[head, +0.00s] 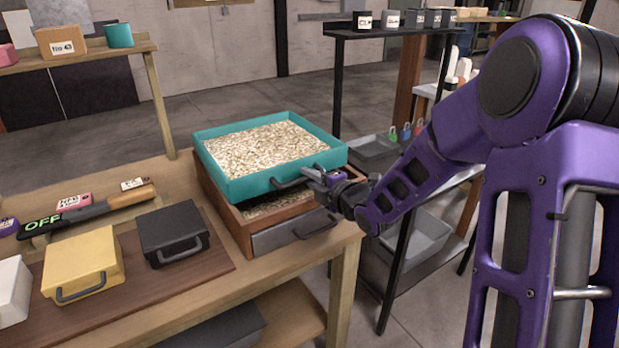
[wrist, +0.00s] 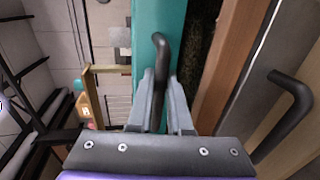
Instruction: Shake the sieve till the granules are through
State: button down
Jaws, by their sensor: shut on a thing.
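The sieve (head: 240,187) is a teal square tray, filled with pale granules (head: 262,147). It sits over a wooden box (head: 222,208), slightly askew to it. More granules (head: 272,204) show in the box through the gap below the sieve. My gripper (head: 314,176) is at the sieve's front side, shut on its dark handle. In the wrist view my gripper's fingers (wrist: 161,85) close around the handle (wrist: 161,50) beside the teal wall (wrist: 145,25). The sieve's underside is hidden.
The box has a grey drawer front with a handle (head: 316,224). A black box (head: 173,234), a yellow box (head: 82,265) and a dark bar marked OFF (head: 65,222) lie to the left on the workbench. A dark rack with grey trays (head: 372,147) stands close on the right.

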jog(key=b+v, duration=0.1)
jog(key=v, duration=0.1)
jog(key=b+v, duration=0.1)
jog(key=f+v, duration=0.1)
jog(key=v, duration=0.1)
jog(key=shift+s+d+b, duration=0.2)
jog(key=shift+s+b, duration=0.15)
jog(key=shift+b, duration=0.05)
jog(key=c, duration=0.8)
grip_release()
jog(key=shift+c, duration=0.2)
jog(key=shift+w, duration=0.1)
